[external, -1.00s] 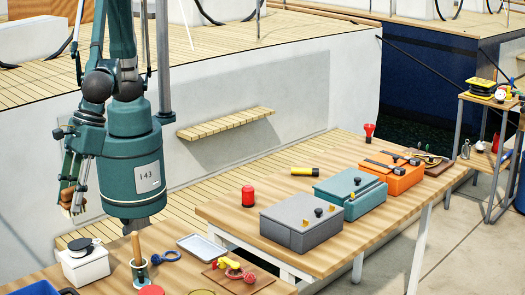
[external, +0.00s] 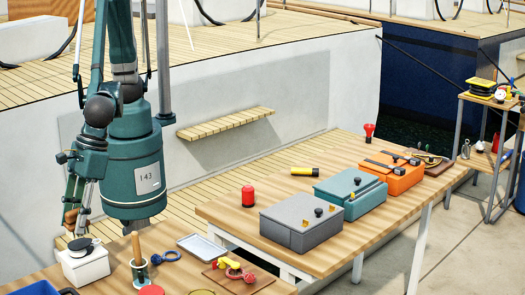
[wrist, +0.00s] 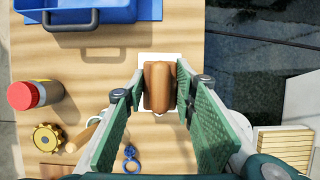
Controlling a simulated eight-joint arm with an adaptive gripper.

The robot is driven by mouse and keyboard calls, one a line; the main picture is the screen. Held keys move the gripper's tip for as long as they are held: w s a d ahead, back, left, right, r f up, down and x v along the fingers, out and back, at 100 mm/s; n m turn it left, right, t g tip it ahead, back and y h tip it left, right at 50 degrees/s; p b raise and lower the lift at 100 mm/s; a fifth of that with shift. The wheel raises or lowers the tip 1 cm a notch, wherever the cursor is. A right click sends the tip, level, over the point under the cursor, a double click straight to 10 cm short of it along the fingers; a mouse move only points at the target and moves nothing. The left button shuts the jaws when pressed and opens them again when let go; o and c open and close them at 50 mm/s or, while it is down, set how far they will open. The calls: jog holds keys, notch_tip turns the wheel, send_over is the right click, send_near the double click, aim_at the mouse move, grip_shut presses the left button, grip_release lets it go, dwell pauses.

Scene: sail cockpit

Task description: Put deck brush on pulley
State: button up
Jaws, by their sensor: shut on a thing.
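My gripper (external: 78,208) is shut on the deck brush (external: 70,217), a brown wooden block. In the wrist view the brush (wrist: 160,85) sits between the two green finger pads of my gripper (wrist: 160,98). In the external view a black round piece (external: 80,244), which looks like the pulley, lies on top of a white box (external: 86,268). The brush is just above and a little left of it in that view. In the wrist view the brush covers the middle of the white box (wrist: 172,57) and hides the black piece.
A blue box (wrist: 110,10) stands at the top of the wrist view. A wooden-handled tool (external: 136,248) stands right of the white box, beside a metal tray (external: 202,246).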

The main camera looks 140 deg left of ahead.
jog(key=shift+f, duration=1.35)
jog(key=shift+f+b, duration=0.2)
jog(key=shift+b, duration=0.1)
jog(key=o, duration=0.9)
jog(key=shift+r, duration=0.15)
jog(key=shift+p+v, duration=0.7)
jog(key=shift+v, duration=5.35)
